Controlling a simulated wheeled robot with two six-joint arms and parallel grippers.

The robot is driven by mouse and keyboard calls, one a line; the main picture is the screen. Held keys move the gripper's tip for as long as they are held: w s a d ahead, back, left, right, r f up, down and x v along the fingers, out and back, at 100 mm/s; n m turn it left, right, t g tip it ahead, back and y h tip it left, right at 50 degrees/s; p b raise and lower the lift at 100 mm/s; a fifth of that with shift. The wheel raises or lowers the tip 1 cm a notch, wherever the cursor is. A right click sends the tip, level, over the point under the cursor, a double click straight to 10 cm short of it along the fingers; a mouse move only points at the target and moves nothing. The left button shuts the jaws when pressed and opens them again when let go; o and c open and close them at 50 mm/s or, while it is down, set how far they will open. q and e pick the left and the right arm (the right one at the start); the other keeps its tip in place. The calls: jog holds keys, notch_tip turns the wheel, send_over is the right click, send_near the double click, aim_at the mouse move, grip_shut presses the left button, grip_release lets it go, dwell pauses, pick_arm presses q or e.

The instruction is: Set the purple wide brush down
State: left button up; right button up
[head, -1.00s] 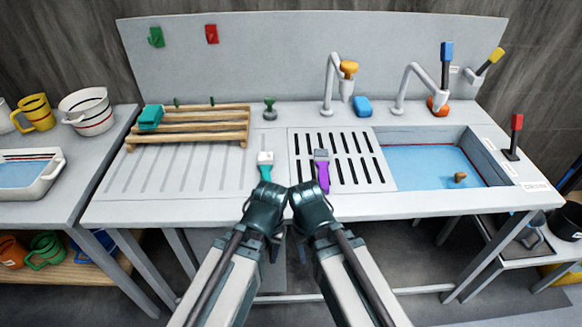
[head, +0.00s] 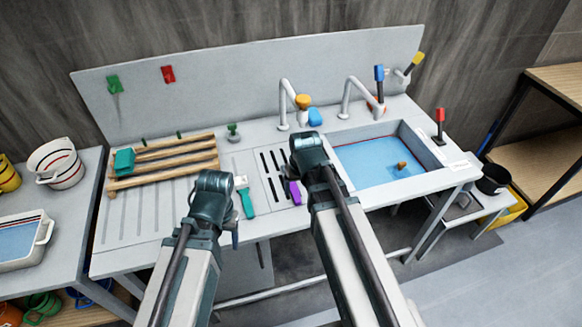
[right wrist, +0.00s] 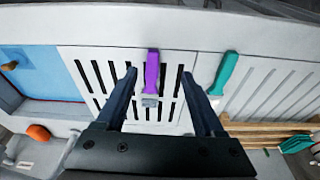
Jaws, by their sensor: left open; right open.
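The purple wide brush (head: 295,191) lies on the slotted drain panel (head: 270,164) beside the basin, partly hidden by my right arm in the head view. In the right wrist view the brush (right wrist: 152,70) lies with its handle toward the counter's front edge and its grey head toward me. My right gripper (right wrist: 159,77) is open, with the brush showing between its fingers; I cannot tell the height gap. My left gripper (head: 213,190) is over the ribbed drainboard, left of a teal brush (head: 246,203); its fingers are mostly hidden.
The teal brush also shows in the right wrist view (right wrist: 227,72), close beside one finger. A wooden rack (head: 170,160) stands at the left. The water basin (head: 375,163) is on the right. Taps (head: 287,105) stand behind.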

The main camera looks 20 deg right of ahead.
jog(key=t, duration=0.2)
send_near(292, 184)
jog(key=b+x, duration=0.3)
jog(key=b, duration=0.1)
jog(key=w+b+x, duration=0.1)
jog(key=b+x, duration=0.2)
jog(key=b, duration=0.2)
jog(key=b+x, duration=0.3)
jog(key=b, duration=0.1)
jog(key=shift+w+d+r, duration=0.15)
jog(key=shift+w, duration=0.1)
jog(key=shift+b, duration=0.35)
jog(key=shift+c, duration=0.3)
grip_shut()
